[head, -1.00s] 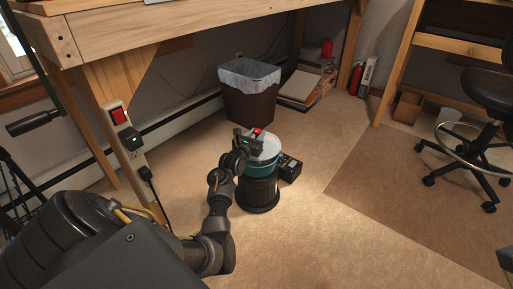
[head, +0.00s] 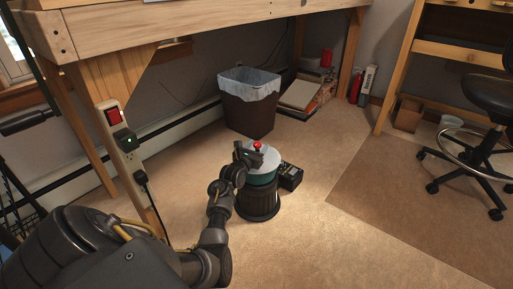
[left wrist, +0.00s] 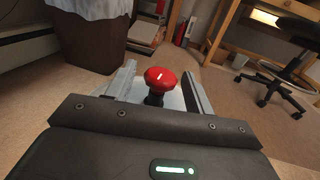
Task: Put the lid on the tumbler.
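The teal tumbler (head: 264,180) stands upright on a dark ribbed round stand (head: 258,204) on the floor. The pale grey lid (head: 270,159) with a red knob (head: 257,146) lies over its mouth and looks level. Whether it is fully seated is hard to tell at this size. My left gripper (head: 250,152) is at the lid from the left. In the left wrist view the red knob (left wrist: 160,79) stands between the two fingers of my left gripper (left wrist: 158,70), with a gap on each side. The tumbler is hidden there. My right gripper is in neither view.
A black box (head: 290,176) lies close to the right of the stand. A lined waste bin (head: 249,108) is behind, by the wall. A wooden bench (head: 200,30) overhangs the back left. A wheeled chair (head: 480,150) is at the right; the floor before it is open.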

